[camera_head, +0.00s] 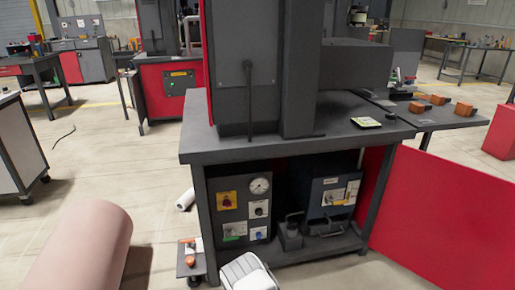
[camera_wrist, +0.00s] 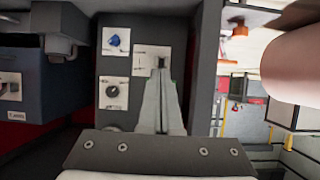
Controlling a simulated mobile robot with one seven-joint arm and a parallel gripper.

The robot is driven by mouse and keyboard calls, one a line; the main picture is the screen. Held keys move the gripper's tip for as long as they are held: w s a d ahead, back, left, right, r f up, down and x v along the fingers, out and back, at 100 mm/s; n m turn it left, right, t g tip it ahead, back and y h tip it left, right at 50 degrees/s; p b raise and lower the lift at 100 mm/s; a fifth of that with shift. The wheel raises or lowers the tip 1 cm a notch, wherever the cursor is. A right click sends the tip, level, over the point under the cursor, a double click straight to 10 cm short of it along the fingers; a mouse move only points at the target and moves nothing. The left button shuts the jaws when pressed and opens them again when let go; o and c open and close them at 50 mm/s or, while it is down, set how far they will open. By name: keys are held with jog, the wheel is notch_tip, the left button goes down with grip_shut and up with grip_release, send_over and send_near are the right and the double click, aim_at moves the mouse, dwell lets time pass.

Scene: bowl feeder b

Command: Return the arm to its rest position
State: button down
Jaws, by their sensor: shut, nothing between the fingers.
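My gripper (camera_wrist: 161,68) shows in the wrist view with its narrow grey fingers together and nothing between them. The fingers reach up the picture in front of a grey control panel (camera_wrist: 134,18). The tips overlap a white switch plate (camera_wrist: 141,52) with a bit of green beside it; I cannot tell whether they touch it. A blue knob (camera_wrist: 117,40) and a black knob (camera_wrist: 113,91) are left of the fingers. In the head view the panel (camera_head: 234,213) stands under the workbench, and the gripper's fingers cannot be made out there.
The dark workbench (camera_head: 346,138) carries a tall grey machine (camera_head: 240,70). A blue-grey box (camera_head: 327,197) stands right of the panel on the lower shelf. Open floor (camera_head: 110,175) lies left of the bench.

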jog(key=w+d+r+m+g, duration=0.1)
jog(key=w+d+r, duration=0.1)
jog(key=r, duration=0.8)
jog(key=w+d+r+h, duration=0.1)
jog(key=w+d+r, duration=0.1)
jog(key=r, duration=0.9)
jog(key=w+d+r+m+g, duration=0.1)
jog(key=w+d+r, duration=0.1)
jog(key=r, duration=0.8)
jog(key=s+d+r+g, duration=0.1)
jog(key=s+d+r, duration=0.4)
jog(key=s+r, duration=0.6)
jog(key=s+d+r+g, duration=0.2)
jog(key=s+d+r, duration=0.3)
jog(key=s+r, duration=0.6)
jog(key=s+d+r+g+h, duration=0.1)
jog(key=s+d+r, duration=0.1)
jog(key=s, duration=0.6)
jog(key=s+d+r+p, duration=0.1)
jog(key=s+d+r, duration=0.1)
jog(key=s, duration=0.6)
jog(key=s+d+r+g+h, duration=0.1)
jog(key=s+d+r, duration=0.15)
jog(key=s, duration=0.55)
notch_tip(320, 180, up, 26)
jog(key=p, duration=2.7)
jog(key=shift+r, duration=0.2)
